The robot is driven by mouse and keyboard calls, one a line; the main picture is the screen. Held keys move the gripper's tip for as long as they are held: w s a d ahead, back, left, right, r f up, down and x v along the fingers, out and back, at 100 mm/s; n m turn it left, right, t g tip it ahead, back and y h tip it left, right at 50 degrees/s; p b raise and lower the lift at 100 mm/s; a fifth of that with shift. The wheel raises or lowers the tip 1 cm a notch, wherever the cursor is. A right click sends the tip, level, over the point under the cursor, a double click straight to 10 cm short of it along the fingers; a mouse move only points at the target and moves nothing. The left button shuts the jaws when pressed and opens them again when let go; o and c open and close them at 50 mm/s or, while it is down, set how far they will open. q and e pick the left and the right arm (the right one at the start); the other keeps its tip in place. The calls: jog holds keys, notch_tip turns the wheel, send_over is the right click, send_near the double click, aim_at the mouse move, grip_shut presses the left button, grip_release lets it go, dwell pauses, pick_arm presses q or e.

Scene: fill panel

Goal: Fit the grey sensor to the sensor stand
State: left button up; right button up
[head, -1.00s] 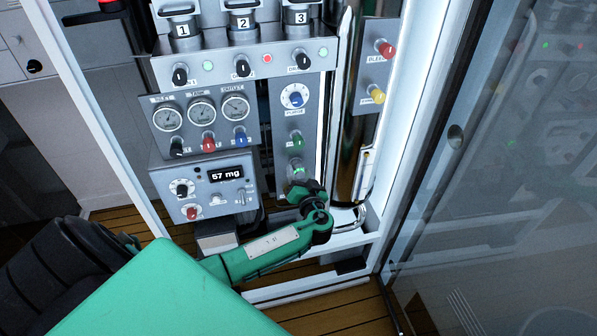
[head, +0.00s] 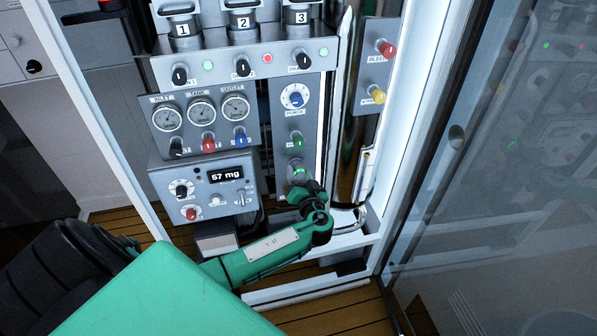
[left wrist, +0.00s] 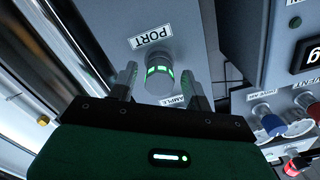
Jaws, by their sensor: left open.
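A short grey cylinder with a lit green ring (left wrist: 159,75) stands out from the panel's port in the left wrist view, between my two fingers, under a label reading PORT. I cannot tell whether it is the grey sensor or part of the port. In the head view its green glow shows on the panel's lower column (head: 298,172). My left gripper (left wrist: 162,80) is open, with a finger on each side of the cylinder; contact is not clear. In the head view my left gripper (head: 306,191) is just below the port. I cannot identify a sensor stand. My right gripper is not in view.
A white frame post (head: 419,130) and glass door (head: 500,220) are farther right.

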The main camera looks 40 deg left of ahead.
pick_arm(q)
jog(key=shift+s+a+f+b, duration=0.2)
jog(key=shift+a+b, duration=0.05)
jog(key=shift+b, duration=0.35)
grip_shut()
